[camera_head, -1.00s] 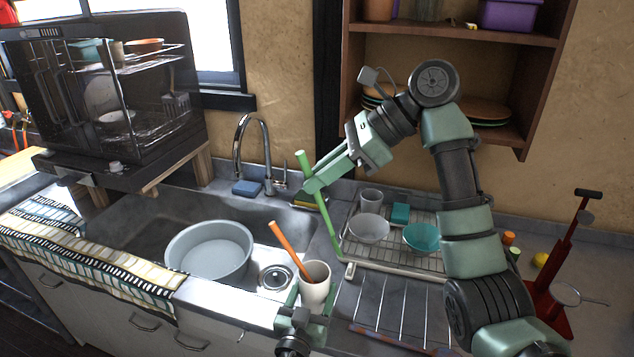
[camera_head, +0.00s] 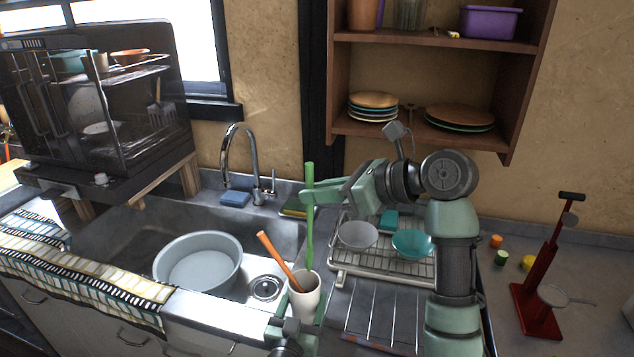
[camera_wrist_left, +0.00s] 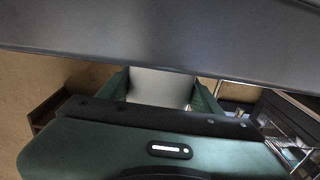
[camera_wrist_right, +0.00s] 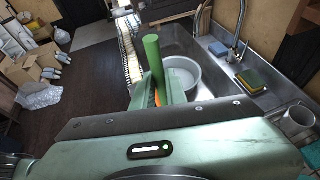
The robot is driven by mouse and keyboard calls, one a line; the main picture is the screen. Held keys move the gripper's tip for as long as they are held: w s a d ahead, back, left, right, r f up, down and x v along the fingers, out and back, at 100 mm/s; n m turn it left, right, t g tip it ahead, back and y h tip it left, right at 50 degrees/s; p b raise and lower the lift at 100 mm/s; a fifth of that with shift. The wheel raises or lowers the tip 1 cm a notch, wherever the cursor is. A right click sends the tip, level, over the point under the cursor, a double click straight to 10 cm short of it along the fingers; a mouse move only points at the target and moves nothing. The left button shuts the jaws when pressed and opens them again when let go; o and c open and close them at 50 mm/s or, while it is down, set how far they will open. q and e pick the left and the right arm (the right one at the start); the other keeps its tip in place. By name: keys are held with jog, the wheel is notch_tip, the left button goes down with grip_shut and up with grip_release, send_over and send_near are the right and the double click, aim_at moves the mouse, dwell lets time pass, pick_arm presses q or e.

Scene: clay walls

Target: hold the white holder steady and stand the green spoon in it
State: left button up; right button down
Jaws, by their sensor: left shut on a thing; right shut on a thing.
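The white holder (camera_head: 308,302) stands upright at the counter's front edge by the sink. My left gripper (camera_head: 298,308) is shut on it; the pale holder wall (camera_wrist_left: 160,86) shows between the fingers in the left wrist view. An orange-handled utensil (camera_head: 277,257) leans left in the holder. My right gripper (camera_head: 309,196) is shut on the green spoon (camera_head: 310,225) and holds it nearly upright over the holder. The spoon's lower end is at the holder's rim; I cannot tell whether it is inside. The spoon (camera_wrist_right: 152,54) rises between the fingers in the right wrist view.
The sink with a grey basin (camera_head: 198,262) lies left of the holder. A faucet (camera_head: 240,160) stands behind the sink.

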notch_tip(320, 180, down, 10)
jog(key=shift+f, duration=0.15)
dwell(0.9)
jog(key=c, duration=1.3)
grip_release()
jog(key=shift+c, duration=0.2)
jog(key=v, duration=1.2)
